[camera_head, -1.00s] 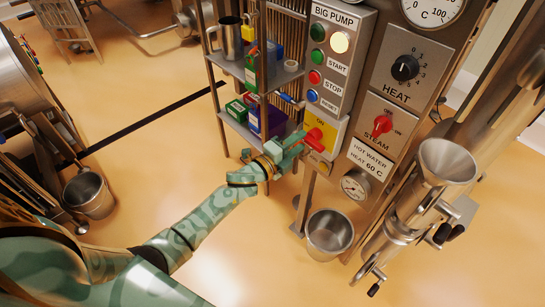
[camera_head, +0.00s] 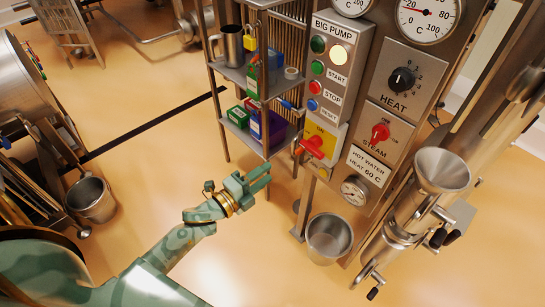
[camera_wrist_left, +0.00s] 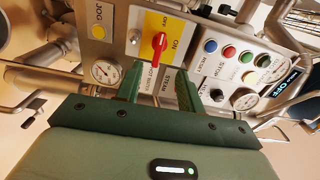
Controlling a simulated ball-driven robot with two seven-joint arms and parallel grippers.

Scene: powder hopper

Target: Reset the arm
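My left arm, patterned in green, comes in from the left in the head view. Its left gripper (camera_head: 266,174) is over open floor, below and left of the control panel, touching nothing. Its two green fingers stand apart with nothing between them. The red switch handle (camera_head: 313,147) on the yellow ON/OFF plate (camera_head: 320,136) is clear of the gripper. In the left wrist view, that red handle (camera_wrist_left: 159,45) shows beyond the gap between the fingers. My right gripper is not in view.
A metal shelf rack (camera_head: 240,75) with coloured boxes stands behind the gripper. Right are the control panel, a STEAM knob (camera_head: 380,132), a gauge (camera_head: 354,190), a steel bucket (camera_head: 329,237) and a steel funnel (camera_head: 441,170). Another bucket (camera_head: 90,200) stands left. The floor between is clear.

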